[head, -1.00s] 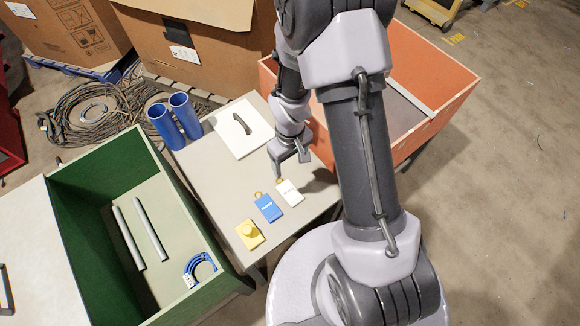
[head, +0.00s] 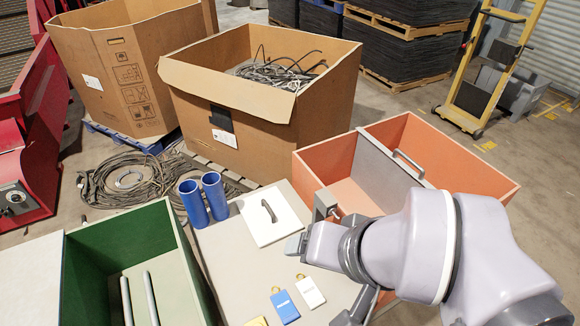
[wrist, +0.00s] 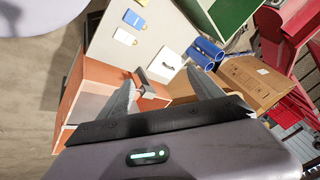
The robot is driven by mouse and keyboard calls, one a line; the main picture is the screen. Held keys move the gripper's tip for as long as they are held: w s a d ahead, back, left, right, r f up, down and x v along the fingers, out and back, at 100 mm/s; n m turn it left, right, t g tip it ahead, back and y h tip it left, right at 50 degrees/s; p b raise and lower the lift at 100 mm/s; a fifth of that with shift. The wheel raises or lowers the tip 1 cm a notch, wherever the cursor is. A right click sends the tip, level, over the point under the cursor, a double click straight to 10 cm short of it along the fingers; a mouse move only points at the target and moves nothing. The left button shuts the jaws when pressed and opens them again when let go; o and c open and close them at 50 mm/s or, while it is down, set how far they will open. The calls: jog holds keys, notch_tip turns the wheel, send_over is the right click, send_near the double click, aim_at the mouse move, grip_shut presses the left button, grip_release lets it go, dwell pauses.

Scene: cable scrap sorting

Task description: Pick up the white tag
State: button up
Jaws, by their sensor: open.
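The white tag (head: 310,292) lies flat on the grey table, with a yellow ring at its top end. The blue tag (head: 285,306) lies just left of it. My gripper (head: 310,224) is open and empty, raised near the orange bin's near-left edge. It is apart from the white tag, farther back. In the wrist view my fingers (wrist: 162,76) are spread wide, with the white panel beyond them.
A white panel with a dark handle (head: 270,216) and blue cylinders (head: 193,203) sit on the table. A yellow tag (head: 255,322) shows at the bottom edge. The green bin (head: 70,268) is left; the orange bin (head: 455,160), with a grey divider, is right. Cardboard boxes (head: 235,95) stand behind.

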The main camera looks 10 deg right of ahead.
jog(key=n+g+h+b, duration=0.2)
jog(key=n+g+b, duration=0.2)
jog(key=n+g, duration=0.3)
send_over(311, 294)
jog(key=shift+n+t, duration=0.5)
jog(key=shift+t, duration=0.1)
jog(key=f, duration=3.9)
jog(key=shift+w+f, duration=0.2)
jog(key=shift+f, duration=0.15)
notch_tip(311, 294, down, 6)
jog(key=b, duration=0.2)
jog(key=shift+s+r+b, duration=0.1)
jog(key=shift+s+b, duration=0.05)
jog(key=shift+b, duration=0.15)
jog(key=shift+r, duration=0.1)
